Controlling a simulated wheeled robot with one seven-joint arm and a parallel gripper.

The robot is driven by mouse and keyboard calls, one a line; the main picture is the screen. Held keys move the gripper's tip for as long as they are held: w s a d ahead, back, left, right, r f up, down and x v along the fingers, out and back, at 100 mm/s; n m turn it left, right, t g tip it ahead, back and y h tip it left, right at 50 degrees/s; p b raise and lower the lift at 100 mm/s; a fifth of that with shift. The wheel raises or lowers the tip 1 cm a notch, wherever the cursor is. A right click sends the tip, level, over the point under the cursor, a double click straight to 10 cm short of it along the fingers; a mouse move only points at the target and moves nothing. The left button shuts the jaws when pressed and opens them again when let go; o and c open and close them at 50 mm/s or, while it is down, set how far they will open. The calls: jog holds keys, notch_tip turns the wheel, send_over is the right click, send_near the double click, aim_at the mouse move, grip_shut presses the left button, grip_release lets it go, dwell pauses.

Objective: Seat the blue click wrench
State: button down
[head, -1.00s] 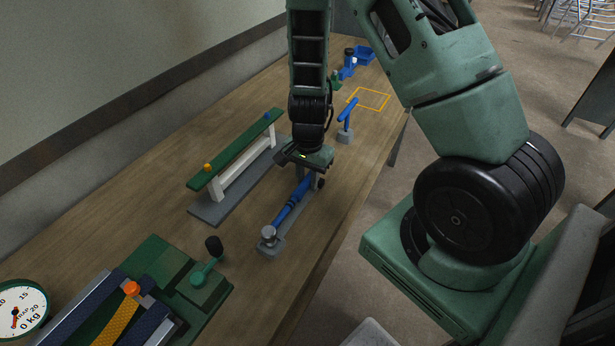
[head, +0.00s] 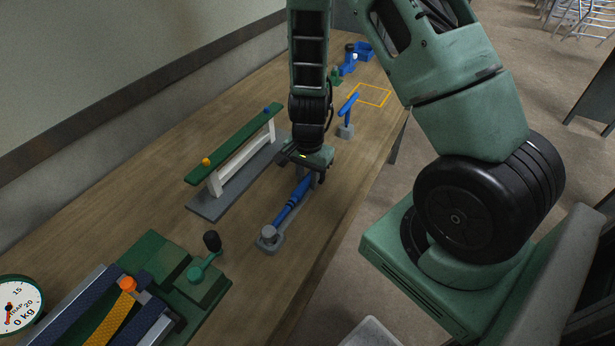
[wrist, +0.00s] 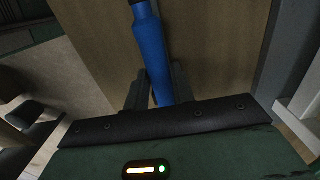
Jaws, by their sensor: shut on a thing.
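The blue click wrench (head: 292,201) lies lengthwise above the bench in the head view. Its grey head end is at a grey mount (head: 270,242) at the near end; I cannot tell whether it is fully down in the mount. My gripper (head: 309,178) is at the wrench's far, handle end, pointing down. In the wrist view the blue handle (wrist: 152,50) runs between the two dark fingers of my gripper (wrist: 155,88), which are shut on it. The handle's end is hidden by the gripper body.
A green beam on white posts (head: 238,145) stands close left of my gripper. A blue-handled tool on a grey block (head: 347,115) stands behind, near a yellow outlined square (head: 370,95). A green fixture with a black knob (head: 205,260) and a dial scale (head: 18,302) are at the near left.

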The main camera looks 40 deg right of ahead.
jog(key=c, duration=1.1)
grip_release()
notch_tip(320, 180, up, 17)
jog(key=p, duration=0.3)
jog(key=shift+d+r, duration=0.2)
jog(key=shift+d, duration=0.05)
jog(key=shift+w, duration=0.1)
jog(key=s+a+r+n+y, duration=0.1)
jog(key=s+a+r+n, duration=0.2)
jog(key=a, duration=0.4)
jog(key=s+a+r+n, duration=0.1)
jog(key=s+a+n, duration=0.1)
jog(key=a+n, duration=0.45)
jog(key=s+a+r+n, duration=0.2)
jog(key=s+a+n, duration=0.2)
jog(key=s+n, duration=0.2)
jog(key=s+a+r+n, duration=0.2)
jog(key=s+a+n, duration=0.3)
jog(key=s+n, duration=0.1)
jog(key=shift+s+a+r+h, duration=0.25)
jog(key=shift+s+a+h, duration=0.05)
jog(key=shift+s+h, duration=0.15)
